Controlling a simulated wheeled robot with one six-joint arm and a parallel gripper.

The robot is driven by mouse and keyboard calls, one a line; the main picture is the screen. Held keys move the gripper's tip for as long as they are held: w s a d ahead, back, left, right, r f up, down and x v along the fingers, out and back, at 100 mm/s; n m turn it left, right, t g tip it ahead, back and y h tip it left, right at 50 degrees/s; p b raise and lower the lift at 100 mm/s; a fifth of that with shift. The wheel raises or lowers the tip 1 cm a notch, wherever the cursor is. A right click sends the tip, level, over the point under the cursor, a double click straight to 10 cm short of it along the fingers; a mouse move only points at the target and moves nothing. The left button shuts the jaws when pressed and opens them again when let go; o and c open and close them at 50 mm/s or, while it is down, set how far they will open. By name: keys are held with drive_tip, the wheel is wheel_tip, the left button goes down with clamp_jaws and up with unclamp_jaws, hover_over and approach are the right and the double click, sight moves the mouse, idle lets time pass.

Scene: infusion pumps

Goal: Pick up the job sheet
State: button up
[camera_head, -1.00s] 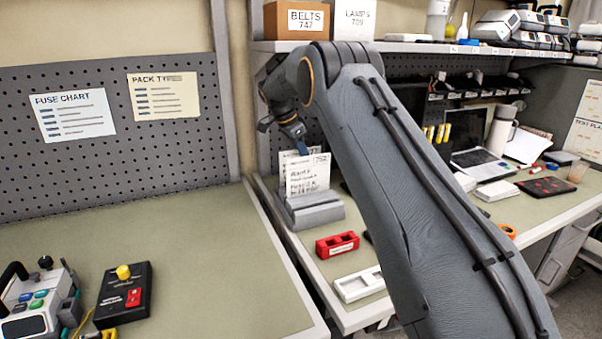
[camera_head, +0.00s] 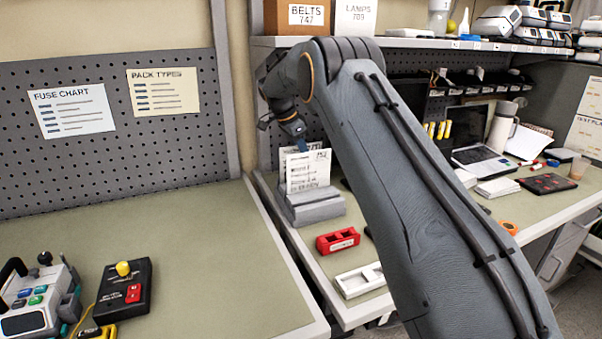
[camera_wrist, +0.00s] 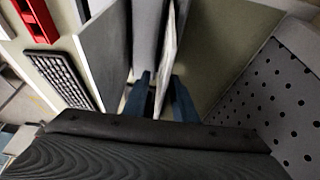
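The job sheet (camera_head: 308,172) is a white card with dark writing. It stands upright in a grey slotted holder (camera_head: 316,207) near the left end of the right-hand bench. My gripper (camera_head: 302,148) is at the sheet's top edge, pointing down, with its fingers partly hidden in the head view. In the wrist view my gripper's two blue fingers (camera_wrist: 161,84) are apart, one on each side of a thin upright sheet (camera_wrist: 170,50) seen edge-on. Small gaps seem to show between the sheet and the fingers.
A red tray (camera_head: 338,241) and a white tray (camera_head: 360,281) lie in front of the holder. A pegboard (camera_head: 100,190) stands behind the left bench. A shelf (camera_head: 400,43) with boxes runs above the right bench. A laptop (camera_head: 484,158) is further right.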

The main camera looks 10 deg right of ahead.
drive_tip(key=shift+c, duration=0.4)
clamp_jaws()
drive_tip(key=shift+r, duration=0.15)
